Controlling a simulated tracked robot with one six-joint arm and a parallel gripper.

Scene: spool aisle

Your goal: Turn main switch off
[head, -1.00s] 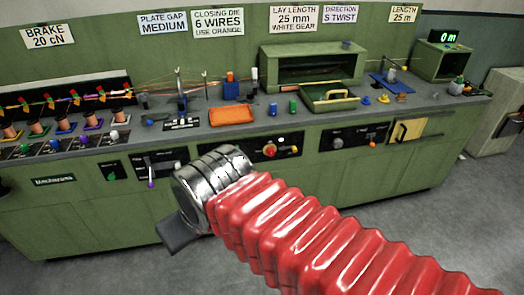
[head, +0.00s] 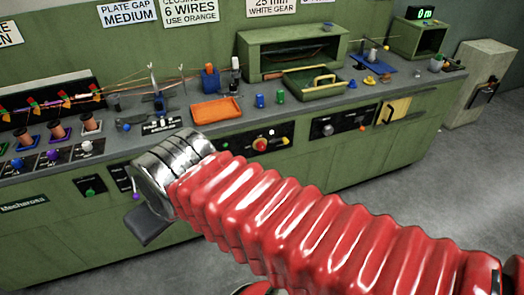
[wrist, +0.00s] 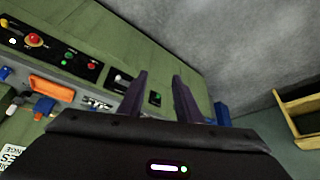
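No label reading "main switch" is legible. Candidate controls on the green bench front are a black panel with a red button on yellow (head: 260,144), a small black panel with a green knob (head: 90,186), and a dark panel with a grey dial (head: 328,129). A grey cabinet (head: 483,92) at the far right carries a black fitting. My gripper (head: 148,224) is in front of the bench, partly hidden by my wrist. In the wrist view its two dark fingers (wrist: 158,75) are apart with nothing between them. The red button (wrist: 35,40) and green knob (wrist: 155,98) also show there.
The benchtop holds an orange tray (head: 216,109), a green tray with a yellow handle (head: 314,88), bottles and several spools. A yellow-handled drawer front (head: 393,110) is at right. The grey floor (head: 420,200) in front is clear. An open wooden box (wrist: 300,115) shows in the wrist view.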

